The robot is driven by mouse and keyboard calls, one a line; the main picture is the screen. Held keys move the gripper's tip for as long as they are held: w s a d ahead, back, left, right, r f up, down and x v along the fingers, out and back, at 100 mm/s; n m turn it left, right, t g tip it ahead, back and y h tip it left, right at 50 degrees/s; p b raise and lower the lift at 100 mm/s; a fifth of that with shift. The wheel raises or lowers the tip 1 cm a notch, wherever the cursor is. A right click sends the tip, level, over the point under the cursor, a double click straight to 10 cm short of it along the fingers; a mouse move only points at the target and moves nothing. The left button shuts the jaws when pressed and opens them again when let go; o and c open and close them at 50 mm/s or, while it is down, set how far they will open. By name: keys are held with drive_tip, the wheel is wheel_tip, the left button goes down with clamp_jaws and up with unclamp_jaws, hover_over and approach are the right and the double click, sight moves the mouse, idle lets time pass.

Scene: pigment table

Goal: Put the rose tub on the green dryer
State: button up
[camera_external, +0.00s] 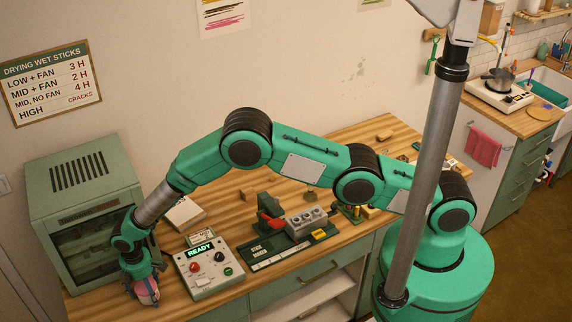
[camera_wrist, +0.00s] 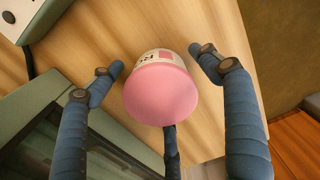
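The rose tub (camera_wrist: 160,95) has a pink end facing the wrist camera and a white label, partly seen, on its side. In the external view, the tub (camera_external: 148,292) shows as pink between my fingers near the table's front left edge. My gripper (camera_wrist: 156,60) surrounds it, with a blue finger on each side and a third finger partly hidden below. Narrow gaps show between the side fingers and the tub, so they look open around it. The green dryer (camera_external: 60,190) is a boxy cabinet with a slotted top and dark glass front, left of my gripper.
A control box (camera_external: 208,268) with a READY display stands right of my gripper. A stick mould rig (camera_external: 290,245) stands farther right. The wooden table (camera_external: 350,137) has bare areas towards the back. The dryer's front (camera_wrist: 50,125) lies close on the left in the wrist view.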

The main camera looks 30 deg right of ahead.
drive_tip(key=shift+r, duration=0.1)
drive_tip(key=shift+r+b, duration=0.6)
drive_tip(key=shift+r, duration=5.45)
